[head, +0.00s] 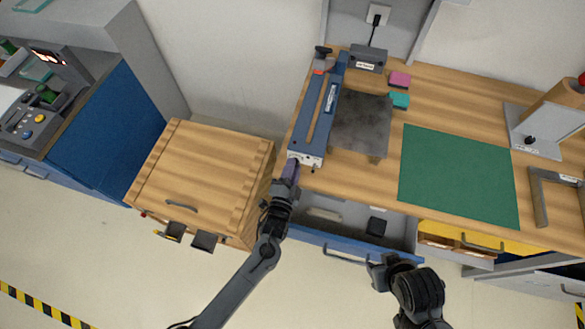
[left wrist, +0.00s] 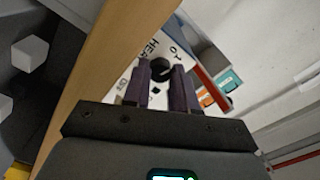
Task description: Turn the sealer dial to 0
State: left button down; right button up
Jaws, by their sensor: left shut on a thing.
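The sealer (head: 325,108) is a long blue device at the left end of the wooden workbench, with a white front panel (head: 305,158). Its black dial (left wrist: 160,69) shows in the left wrist view on the white panel, with a "0" mark and partly hidden lettering around it. My left gripper (head: 291,172) is at the panel, its purple fingers (left wrist: 161,77) on either side of the dial and shut on it. My right gripper (head: 385,266) hangs in front of the drawers, away from the sealer; its finger opening is unclear.
A blue-fronted drawer (head: 345,248) stands open below the sealer, holding a small black item (head: 377,226). A yellow drawer (head: 460,237) is to its right. A wooden cart (head: 200,172) stands left. A green mat (head: 458,175) and dark plate (head: 361,122) lie on the bench.

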pick_arm(q)
jog(key=shift+n, duration=1.3)
pick_arm(e)
jog(key=shift+a, duration=0.15)
pick_arm(q)
jog(key=c, duration=0.9)
grip_release()
pick_arm(e)
jog(key=shift+r, duration=0.1)
